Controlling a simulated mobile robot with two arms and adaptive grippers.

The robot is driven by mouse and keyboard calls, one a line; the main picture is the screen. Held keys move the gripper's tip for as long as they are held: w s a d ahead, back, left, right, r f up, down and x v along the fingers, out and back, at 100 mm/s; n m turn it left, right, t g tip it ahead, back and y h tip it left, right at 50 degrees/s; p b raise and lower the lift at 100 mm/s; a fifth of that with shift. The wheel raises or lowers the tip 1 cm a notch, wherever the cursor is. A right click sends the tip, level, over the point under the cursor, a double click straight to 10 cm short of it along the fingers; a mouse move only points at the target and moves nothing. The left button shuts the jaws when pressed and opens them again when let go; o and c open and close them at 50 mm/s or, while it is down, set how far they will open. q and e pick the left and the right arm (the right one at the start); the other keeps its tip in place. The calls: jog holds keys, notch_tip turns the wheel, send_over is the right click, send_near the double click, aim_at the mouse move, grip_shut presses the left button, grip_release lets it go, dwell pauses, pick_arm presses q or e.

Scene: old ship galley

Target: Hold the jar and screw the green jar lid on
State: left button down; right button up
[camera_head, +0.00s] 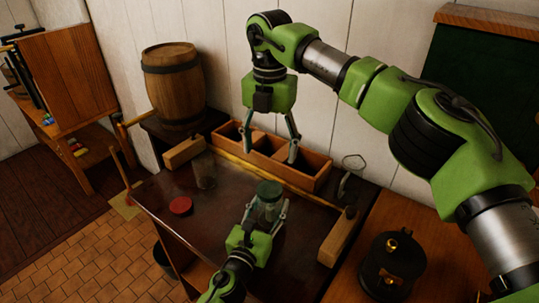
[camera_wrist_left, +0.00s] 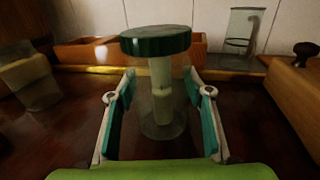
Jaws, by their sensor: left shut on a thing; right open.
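The clear glass jar (camera_wrist_left: 160,118) stands upright on the dark table, with the green lid (camera_wrist_left: 156,40) on its top; the lid also shows in the head view (camera_head: 269,189). I cannot tell whether the lid's thread is engaged. My left gripper (camera_head: 267,211) is shut on the jar, one finger on each side below the lid, as the left wrist view also shows (camera_wrist_left: 160,82). My right gripper (camera_head: 270,146) is open and empty, pointing down over the wooden box behind the jar, apart from the lid.
A red lid (camera_head: 181,206) lies on the table (camera_head: 225,240) to the left, near another clear glass (camera_head: 204,170). The divided wooden box (camera_head: 318,182) lines the back edge. A wooden block (camera_head: 337,238) is on the right, a black grinder-like object (camera_head: 391,268) beyond it.

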pick_arm(q)
jog(key=c, duration=1)
grip_release()
jog(key=shift+s, duration=0.1)
jog(key=v, duration=1.1)
jog(key=shift+s+a, duration=0.15)
jog(key=shift+s, duration=0.2)
